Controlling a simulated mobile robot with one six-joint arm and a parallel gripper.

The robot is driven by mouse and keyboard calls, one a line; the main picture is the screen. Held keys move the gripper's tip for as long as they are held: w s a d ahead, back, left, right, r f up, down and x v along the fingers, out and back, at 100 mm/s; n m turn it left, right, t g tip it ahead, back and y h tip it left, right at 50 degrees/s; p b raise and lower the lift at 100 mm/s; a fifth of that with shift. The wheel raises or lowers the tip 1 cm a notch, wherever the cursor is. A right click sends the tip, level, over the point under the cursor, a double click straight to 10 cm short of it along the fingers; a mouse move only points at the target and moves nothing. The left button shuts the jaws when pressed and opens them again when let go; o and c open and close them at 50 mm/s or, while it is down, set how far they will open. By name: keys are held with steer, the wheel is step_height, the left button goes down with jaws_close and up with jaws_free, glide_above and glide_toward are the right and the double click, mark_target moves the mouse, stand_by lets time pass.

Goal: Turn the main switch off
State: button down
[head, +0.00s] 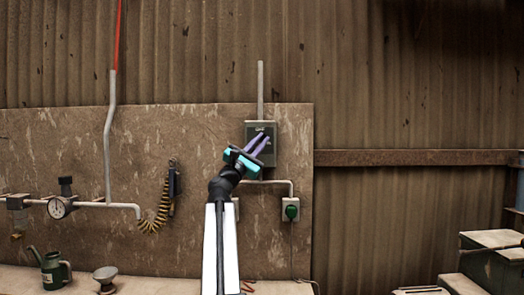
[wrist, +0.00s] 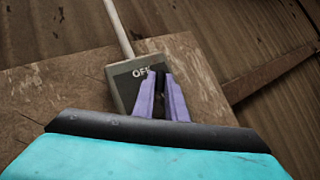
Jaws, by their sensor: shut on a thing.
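The main switch is a dark grey-green box (head: 271,128) on the brown wall board, with a pipe rising from its top. In the wrist view the box (wrist: 122,90) carries a pale "OFF" label near its top, partly covered by a finger. My gripper (head: 264,138) is in front of the box, its two purple fingers pointing up at its upper part. In the wrist view my gripper (wrist: 161,72) is shut on the narrow dark switch handle (wrist: 158,80), mostly hidden between the fingers. The handle's exact angle cannot be told.
A green round button (head: 291,211) on a small box sits below right of the switch. A coiled yellow-black hose (head: 160,212) and a gauge (head: 58,207) are at left. A green oil can (head: 52,270) and a small metal cup (head: 105,277) stand on the bench.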

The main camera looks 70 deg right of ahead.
steer(key=shift+w+f+n+t+h+b, duration=0.15)
steer(key=shift+n+t+h+b, duration=0.25)
steer(key=shift+n+b, duration=0.4)
steer(key=shift+w+f+n+t+h+b, duration=0.15)
steer(key=shift+n+t+h+b, duration=0.15)
steer(key=shift+n+t+b, duration=0.35)
steer(key=shift+a+n+t+b, duration=0.1)
steer(key=shift+n+t+b, duration=0.25)
steer(key=shift+n+b, duration=0.45)
steer(key=n+t+b, duration=0.1)
steer(key=b, duration=0.1)
steer(key=n+t+h+b, duration=0.1)
steer(key=n+t+b, duration=0.2)
steer(key=b, duration=0.2)
steer(key=shift+w+a+n, duration=0.1)
steer(key=shift+w+n, duration=0.15)
steer(key=shift+w, duration=0.05)
steer(key=n+t+b, duration=0.2)
steer(key=b, duration=0.1)
steer(key=n+t+b, duration=0.1)
steer(key=shift+w+a+r+t, duration=0.1)
steer(key=shift+w+r+t, duration=0.1)
steer(key=shift+r+t, duration=0.15)
steer(key=c, duration=1.8)
jaws_free()
steer(key=shift+a, duration=0.1)
steer(key=v, duration=1.3)
steer(key=shift+f, duration=0.4)
